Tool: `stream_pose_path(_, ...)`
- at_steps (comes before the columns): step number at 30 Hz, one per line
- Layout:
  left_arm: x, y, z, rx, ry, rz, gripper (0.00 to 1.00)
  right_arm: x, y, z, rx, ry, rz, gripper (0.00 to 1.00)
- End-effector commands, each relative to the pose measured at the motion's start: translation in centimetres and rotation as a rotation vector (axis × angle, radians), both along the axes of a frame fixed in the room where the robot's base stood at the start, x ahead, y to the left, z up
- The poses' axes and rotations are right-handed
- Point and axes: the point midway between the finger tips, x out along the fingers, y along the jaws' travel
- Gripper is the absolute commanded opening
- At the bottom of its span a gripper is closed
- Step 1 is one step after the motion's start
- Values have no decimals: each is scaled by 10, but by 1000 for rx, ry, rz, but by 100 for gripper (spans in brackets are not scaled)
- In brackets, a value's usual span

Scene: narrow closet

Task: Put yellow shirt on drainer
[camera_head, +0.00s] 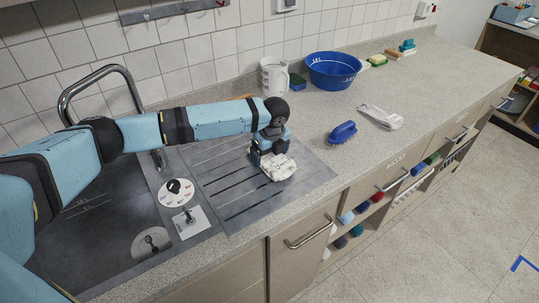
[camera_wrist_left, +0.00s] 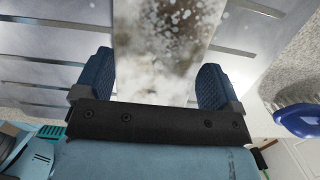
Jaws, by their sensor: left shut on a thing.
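A whitish cloth with grey-brown stains (camera_head: 280,170) is at the right part of the ribbed metal drainer (camera_head: 225,185); I see no yellow on it. It also shows in the left wrist view (camera_wrist_left: 160,45), between the two blue fingers. My left gripper (camera_head: 268,155) points down over the drainer and is shut on this cloth. I cannot tell whether the cloth rests on the drainer or hangs just above it. The cloth looks bunched in the head view. The drainer's slots show in both views. My right gripper is not in view.
A dark sink with a curved tap (camera_head: 100,75) lies left. A blue brush (camera_head: 342,132) and pale gloves (camera_head: 381,117) lie right of the drainer. A white jug (camera_head: 273,76) and blue basin (camera_head: 334,69) stand near the wall.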

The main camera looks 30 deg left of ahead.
Motion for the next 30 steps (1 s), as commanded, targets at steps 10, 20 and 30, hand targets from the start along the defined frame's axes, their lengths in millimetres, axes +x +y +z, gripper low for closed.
stream_pose_path(10, 1, 0, -8, 0, -2, 0, 53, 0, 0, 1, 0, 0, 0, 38)
stream_pose_path(20, 0, 0, -11, 0, -1, 0, 100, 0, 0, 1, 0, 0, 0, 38)
stream_pose_path(30, -2, -5, 32, -2, -5, -2, 100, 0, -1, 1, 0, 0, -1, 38)
